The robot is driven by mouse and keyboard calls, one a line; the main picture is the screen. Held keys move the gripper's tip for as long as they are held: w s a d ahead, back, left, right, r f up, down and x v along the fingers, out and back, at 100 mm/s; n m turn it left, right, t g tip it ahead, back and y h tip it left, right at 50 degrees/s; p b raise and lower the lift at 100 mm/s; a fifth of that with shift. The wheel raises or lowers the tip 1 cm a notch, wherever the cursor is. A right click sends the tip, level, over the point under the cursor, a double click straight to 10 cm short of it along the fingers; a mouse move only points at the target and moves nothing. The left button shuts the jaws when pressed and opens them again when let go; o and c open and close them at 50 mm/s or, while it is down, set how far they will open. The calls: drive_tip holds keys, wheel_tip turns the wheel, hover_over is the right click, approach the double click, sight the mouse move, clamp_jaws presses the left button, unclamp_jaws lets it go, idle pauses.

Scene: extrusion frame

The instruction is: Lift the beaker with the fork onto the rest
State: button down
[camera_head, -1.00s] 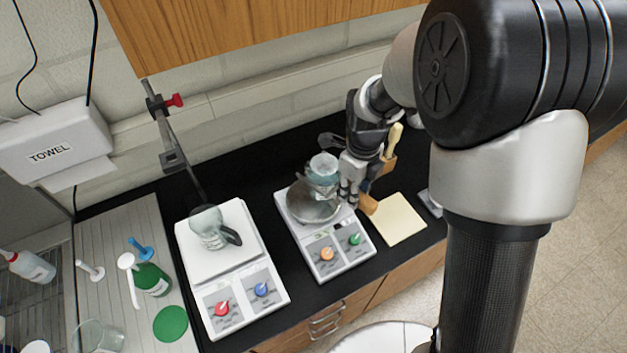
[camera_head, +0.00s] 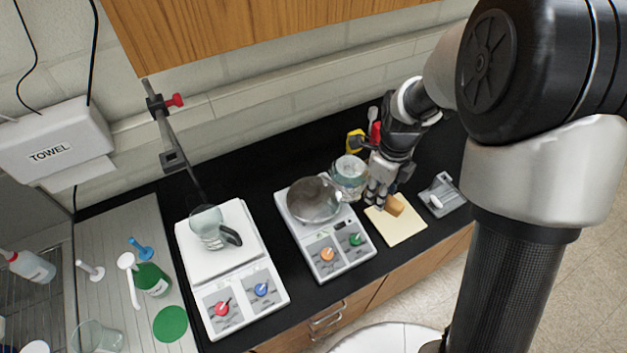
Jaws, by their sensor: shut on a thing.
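A clear beaker (camera_head: 349,176) with pale contents stands out at the right edge of the silver pan (camera_head: 314,200), just left of my gripper. My gripper (camera_head: 378,192) is shut on the fork. The tan block (camera_head: 396,205) at its right looks like the fork's handle; the tines are hidden or too small to make out. The beaker appears level and carried beside the gripper; I cannot tell its exact height. I cannot tell for sure which thing is the rest; a pale yellow pad (camera_head: 402,228) lies below right of my gripper.
The pan sits on a white hotplate (camera_head: 328,250). Another hotplate (camera_head: 243,282) at left bears a glass vessel (camera_head: 209,227). A grey holder (camera_head: 441,195) is right of the pad. Yellow (camera_head: 355,141) and red (camera_head: 375,130) items stand behind my gripper.

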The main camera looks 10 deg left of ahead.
drive_tip(key=d, duration=1.6)
drive_tip(key=shift+w, duration=0.25)
idle(1.0)
drive_tip(key=shift+f, duration=0.15)
idle(0.6)
drive_tip(key=shift+f+b, duration=4.35)
drive_tip(key=shift+f, duration=1.65)
drive_tip(key=shift+f+b, duration=0.45)
drive_tip(key=shift+f, duration=0.15)
